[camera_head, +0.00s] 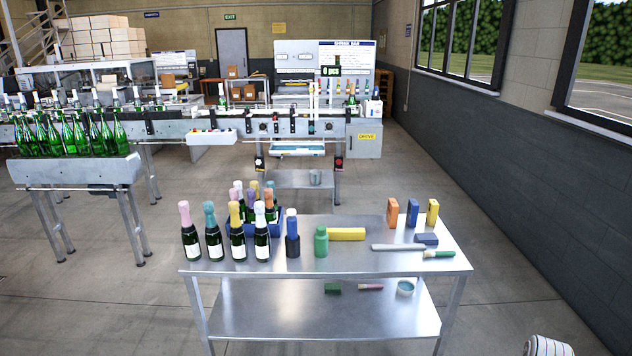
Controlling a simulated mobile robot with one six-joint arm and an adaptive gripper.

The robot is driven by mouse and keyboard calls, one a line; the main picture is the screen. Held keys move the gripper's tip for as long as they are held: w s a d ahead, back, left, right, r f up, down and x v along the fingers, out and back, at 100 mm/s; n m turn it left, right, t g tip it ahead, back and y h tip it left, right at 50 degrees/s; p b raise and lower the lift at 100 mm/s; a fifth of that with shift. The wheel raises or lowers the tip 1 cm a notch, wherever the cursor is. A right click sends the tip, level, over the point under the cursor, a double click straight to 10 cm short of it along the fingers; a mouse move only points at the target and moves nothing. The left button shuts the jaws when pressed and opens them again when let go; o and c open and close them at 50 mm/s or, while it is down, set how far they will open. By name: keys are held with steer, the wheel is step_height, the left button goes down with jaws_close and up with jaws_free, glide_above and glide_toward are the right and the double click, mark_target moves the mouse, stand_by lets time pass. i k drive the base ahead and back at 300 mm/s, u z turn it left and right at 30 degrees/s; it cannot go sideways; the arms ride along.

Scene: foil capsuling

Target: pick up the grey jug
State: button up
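A small grey container (315,177), which looks like the grey jug, stands upright on a low metal stand (285,181) below the machine in the middle distance. It is too small for me to make out a handle or spout. A pale blue-grey pot (405,289) stands at the right of the lower shelf of the near steel table.
The near steel table (350,262) stands between me and the machine, with foil-capped bottles (238,240), a green bottle (321,242) and coloured boxes on top. A bottle table (75,172) is at left.

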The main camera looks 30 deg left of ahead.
mark_target(315, 175)
steer(key=z, duration=0.3)
steer(key=i, duration=5.45)
